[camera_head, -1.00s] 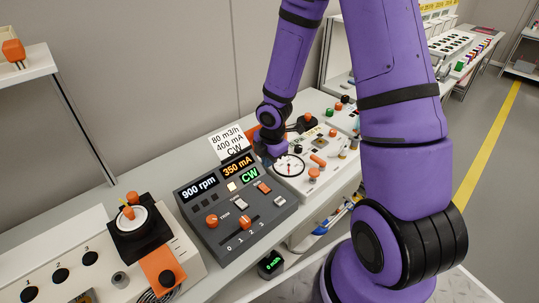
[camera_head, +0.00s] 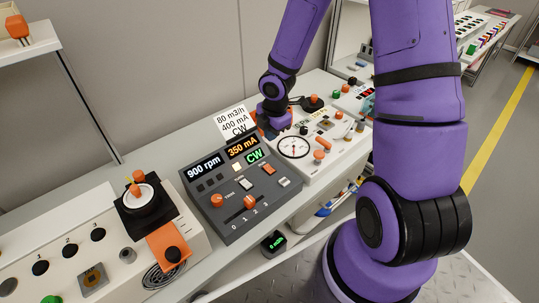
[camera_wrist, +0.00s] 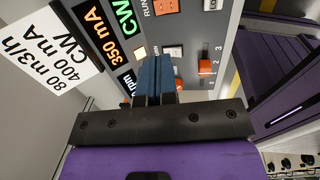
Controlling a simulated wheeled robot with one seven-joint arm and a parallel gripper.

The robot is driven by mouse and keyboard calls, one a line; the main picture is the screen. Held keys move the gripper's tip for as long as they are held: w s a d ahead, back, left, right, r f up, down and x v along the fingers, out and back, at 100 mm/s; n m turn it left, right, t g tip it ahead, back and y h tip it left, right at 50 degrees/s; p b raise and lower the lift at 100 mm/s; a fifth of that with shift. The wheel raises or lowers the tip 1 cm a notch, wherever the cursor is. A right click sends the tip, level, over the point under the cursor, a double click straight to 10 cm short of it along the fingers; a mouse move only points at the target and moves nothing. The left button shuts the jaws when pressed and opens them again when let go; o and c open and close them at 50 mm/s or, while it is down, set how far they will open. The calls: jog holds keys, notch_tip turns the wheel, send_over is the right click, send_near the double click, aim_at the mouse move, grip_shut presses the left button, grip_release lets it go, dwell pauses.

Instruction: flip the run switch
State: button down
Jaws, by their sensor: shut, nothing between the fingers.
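The run switch (camera_head: 268,169) is an orange rocker on the dark grey control panel (camera_head: 225,222), right of the green CW display. In the wrist view the orange run switch (camera_wrist: 165,6) shows at the top edge beside the letters RUN, partly cut off. My gripper (camera_wrist: 153,72) is shut and empty, its blue-grey fingers side by side over the panel, apart from the run switch. In the head view my gripper (camera_head: 275,129) is near the panel's far right corner, its fingertips hard to make out. The displays (camera_head: 204,165) read 900 rpm, 350 mA and CW.
A white rocker (camera_head: 284,183) sits right of the run switch. An orange knob (camera_head: 216,200) and slider (camera_head: 250,202) are nearer. A card (camera_head: 233,122) reading 80 m3/h, 400 mA, CW stands behind. A gauge panel (camera_head: 318,150) is to the right, a joystick box (camera_head: 150,210) to the left.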

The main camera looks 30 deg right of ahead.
aim_at(270, 169)
jog(key=shift+f, duration=0.15)
jog(key=f, duration=0.4)
jog(key=w+f, duration=0.1)
jog(key=f, duration=0.8)
jog(key=shift+w+a+f, duration=0.15)
jog(key=shift+w+f, duration=0.15)
jog(key=shift+f, duration=0.15)
dwell(0.4)
jog(key=shift+s, duration=0.75)
jog(key=shift+r, duration=0.2)
